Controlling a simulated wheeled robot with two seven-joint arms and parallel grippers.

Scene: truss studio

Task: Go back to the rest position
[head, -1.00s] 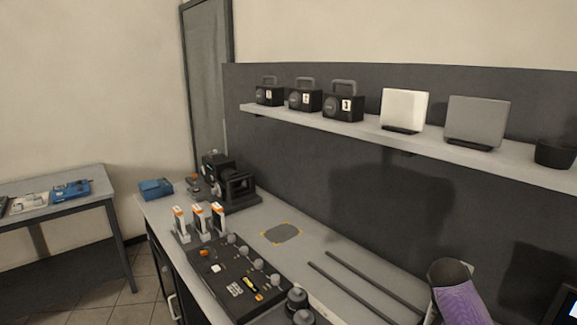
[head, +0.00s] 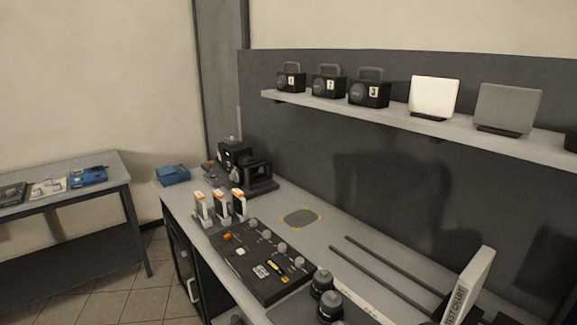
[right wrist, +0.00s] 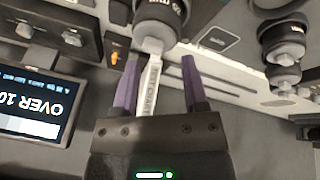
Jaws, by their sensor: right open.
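My right gripper (right wrist: 160,60) shows in the right wrist view with its two purple fingers apart. A white strip with lettering, part of a chart (right wrist: 153,85), shows between the fingers. A dark round fitting with a pale end (right wrist: 160,20) shows just beyond the fingertips. I cannot tell whether the fingers touch either one. Neither gripper shows in the head view. The lettered white chart (head: 468,290) stands tilted at the lower right of the bench there.
The bench (head: 330,232) holds a black control panel (head: 262,262), white-and-orange units (head: 220,206), dark knobbed cylinders (head: 330,305) and two dark rails (head: 385,268). A shelf (head: 400,125) above carries radios and panels. A lit screen (right wrist: 35,108) is left in the wrist view.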

